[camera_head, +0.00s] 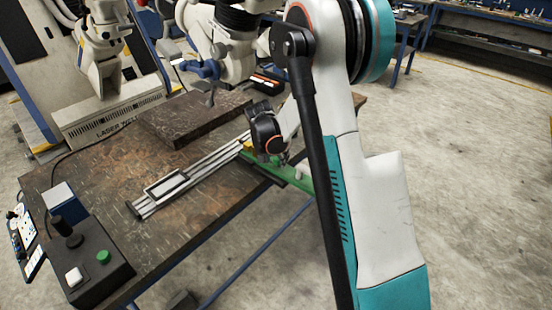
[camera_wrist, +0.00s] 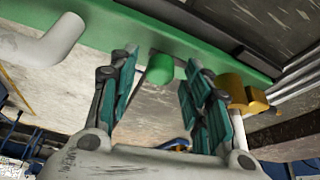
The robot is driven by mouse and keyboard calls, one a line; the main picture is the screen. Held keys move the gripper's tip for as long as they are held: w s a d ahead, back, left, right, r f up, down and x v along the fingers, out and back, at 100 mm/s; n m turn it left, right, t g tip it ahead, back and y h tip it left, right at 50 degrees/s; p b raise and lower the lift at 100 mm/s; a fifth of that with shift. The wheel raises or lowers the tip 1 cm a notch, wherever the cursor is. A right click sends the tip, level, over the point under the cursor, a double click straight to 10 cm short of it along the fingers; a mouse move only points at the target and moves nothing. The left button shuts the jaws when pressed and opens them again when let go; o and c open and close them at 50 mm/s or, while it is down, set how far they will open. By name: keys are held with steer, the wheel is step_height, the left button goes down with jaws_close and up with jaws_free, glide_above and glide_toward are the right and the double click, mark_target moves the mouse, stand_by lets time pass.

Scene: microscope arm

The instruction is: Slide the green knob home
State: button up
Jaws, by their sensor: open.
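The green knob (camera_wrist: 160,69) shows in the wrist view as a short cylinder standing out from a long green bar (camera_wrist: 195,42). My gripper (camera_wrist: 162,72) is open, with one teal-padded finger on each side of the knob. A gap shows between the knob and each finger, and I cannot tell how deep the knob sits between them.
A brass fitting (camera_wrist: 236,90) is close beside the right finger, and a pale rod (camera_wrist: 52,42) stands out at left. An aluminium rail (camera_head: 190,176) crosses the workbench (camera_head: 100,190). A dark block (camera_head: 190,118) lies behind it. A control box (camera_head: 92,262) is at the near left.

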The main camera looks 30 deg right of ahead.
steer(key=shift+c, duration=0.4)
jaws_close()
steer(key=shift+w+a, duration=0.35)
steer(key=shift+w, duration=0.45)
steer(key=shift+w+a, duration=0.3)
steer(key=shift+w, duration=0.5)
steer(key=shift+o, duration=0.4)
jaws_free()
steer(key=shift+r, duration=0.1)
steer(key=v, duration=1.2)
